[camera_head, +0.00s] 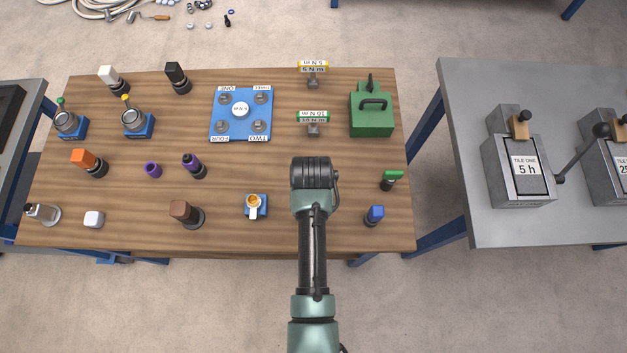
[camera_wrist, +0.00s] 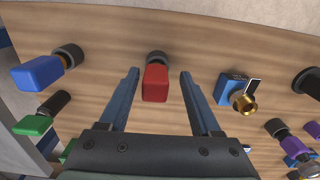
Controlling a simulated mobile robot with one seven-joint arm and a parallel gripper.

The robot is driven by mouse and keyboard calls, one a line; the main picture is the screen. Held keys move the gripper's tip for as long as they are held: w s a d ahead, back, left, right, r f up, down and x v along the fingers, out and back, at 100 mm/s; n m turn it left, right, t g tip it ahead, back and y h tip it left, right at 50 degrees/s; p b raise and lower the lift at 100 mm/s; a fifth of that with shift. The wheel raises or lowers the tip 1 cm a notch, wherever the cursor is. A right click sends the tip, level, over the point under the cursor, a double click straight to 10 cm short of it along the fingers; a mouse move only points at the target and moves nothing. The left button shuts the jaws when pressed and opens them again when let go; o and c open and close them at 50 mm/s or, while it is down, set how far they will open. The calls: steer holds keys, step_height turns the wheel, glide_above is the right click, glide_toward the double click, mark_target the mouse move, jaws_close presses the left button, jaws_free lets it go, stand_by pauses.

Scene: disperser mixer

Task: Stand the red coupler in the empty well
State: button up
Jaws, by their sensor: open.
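The red coupler (camera_wrist: 155,83) shows in the wrist view as a red block with a dark round part (camera_wrist: 157,58) at its far end. It lies between the two spread fingers of my gripper (camera_wrist: 157,80), with a clear gap on each side. My gripper is open and holds nothing. In the head view my arm hides the red coupler, and the fingers are hidden beneath my wrist. I cannot pick out the empty well with certainty in either view.
A blue coupler (camera_head: 375,214) and green coupler (camera_head: 393,177) stand to the right; a blue block with a brass cup (camera_head: 254,205) and brown coupler (camera_head: 182,211) to the left. Behind are a blue four-station plate (camera_head: 241,130) and green box (camera_head: 371,120). Bare table (camera_head: 345,235) shows near the front edge.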

steer(key=r, duration=1)
steer(key=shift+d+r, duration=0.2)
steer(key=shift+r, duration=0.2)
steer(key=w+r+t, duration=0.9)
steer(key=w+r, duration=0.7)
steer(key=r, duration=0.3)
step_height(320, 180, up, 17)
steer(key=w+t, duration=0.3)
steer(key=t, duration=0.4)
steer(key=s+r+t, duration=0.3)
steer(key=s+r, duration=0.2)
steer(key=r, duration=0.4)
steer(key=s+r+t, duration=0.4)
steer(key=s+r, duration=0.1)
steer(key=r, duration=0.5)
steer(key=s+r+t, duration=0.4)
steer(key=s+r, duration=0.1)
steer(key=r, duration=0.5)
steer(key=shift+r, duration=0.15)
